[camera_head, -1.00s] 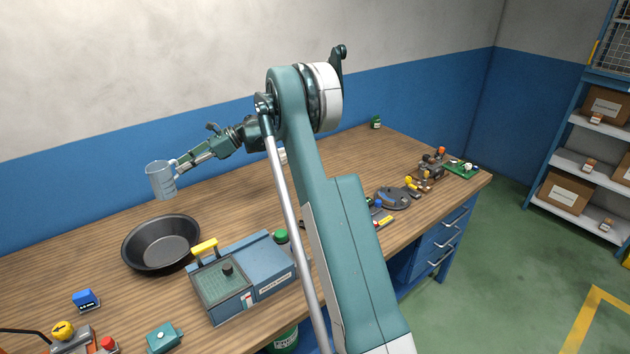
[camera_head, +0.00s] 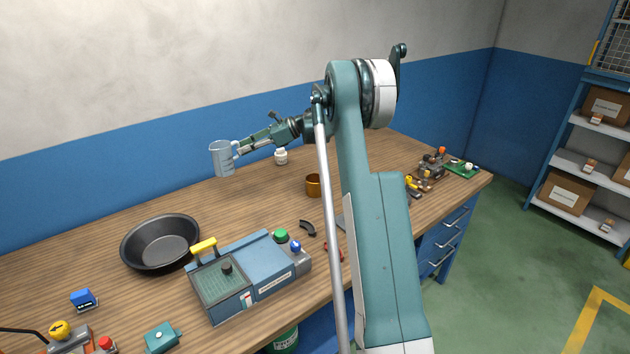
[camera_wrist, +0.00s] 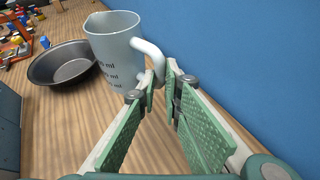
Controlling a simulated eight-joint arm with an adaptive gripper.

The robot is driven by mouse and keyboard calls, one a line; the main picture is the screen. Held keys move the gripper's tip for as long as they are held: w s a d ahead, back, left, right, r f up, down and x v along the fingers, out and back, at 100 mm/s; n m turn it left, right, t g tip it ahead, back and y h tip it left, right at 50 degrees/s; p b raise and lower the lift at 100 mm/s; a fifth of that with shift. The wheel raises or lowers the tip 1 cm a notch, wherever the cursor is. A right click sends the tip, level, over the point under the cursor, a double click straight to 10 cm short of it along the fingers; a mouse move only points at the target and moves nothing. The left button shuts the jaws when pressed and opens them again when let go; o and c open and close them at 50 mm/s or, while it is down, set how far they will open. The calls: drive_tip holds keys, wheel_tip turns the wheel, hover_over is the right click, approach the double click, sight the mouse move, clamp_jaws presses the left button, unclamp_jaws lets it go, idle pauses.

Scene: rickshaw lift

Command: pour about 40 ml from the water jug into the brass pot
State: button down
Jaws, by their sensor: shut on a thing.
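The water jug (camera_head: 222,159) is a pale, see-through measuring jug with a handle, held upright in the air above the back of the bench. My gripper (camera_head: 242,150) is shut on its handle. In the wrist view the jug (camera_wrist: 113,50) shows ml marks, and the fingers of my gripper (camera_wrist: 160,92) close around the white handle. Its water level is not clear. The brass pot (camera_head: 313,185) stands on the bench to the right of the jug and lower, partly beside my arm. The jug and pot are well apart.
A wide black pan (camera_head: 160,243) sits at the left of the bench. A blue-grey machine with a yellow handle (camera_head: 250,277) stands at the front. A small white jar (camera_head: 281,157) is behind the pot. A black curved piece (camera_head: 307,228) lies in front of it.

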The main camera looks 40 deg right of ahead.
drive_tip(key=s+d+m+t+h+b, duration=0.15)
drive_tip(key=s+d, duration=0.45)
drive_tip(key=d, duration=0.7)
drive_tip(key=s+d+m+t+h, duration=0.2)
drive_tip(key=s+d, duration=0.4)
drive_tip(key=d, duration=0.8)
drive_tip(key=s+d+m+t+h+b, duration=0.1)
drive_tip(key=s+d+m+h, duration=0.1)
drive_tip(key=s+d, duration=0.8)
drive_tip(key=shift+y, duration=0.25)
drive_tip(key=w+d+f, duration=0.1)
drive_tip(key=f, duration=0.3)
drive_tip(key=w+d+f, duration=0.1)
drive_tip(key=f, duration=0.3)
drive_tip(key=w+d+f, duration=0.1)
drive_tip(key=f, duration=0.3)
drive_tip(key=shift+w+f, duration=0.25)
drive_tip(key=shift+r, duration=0.1)
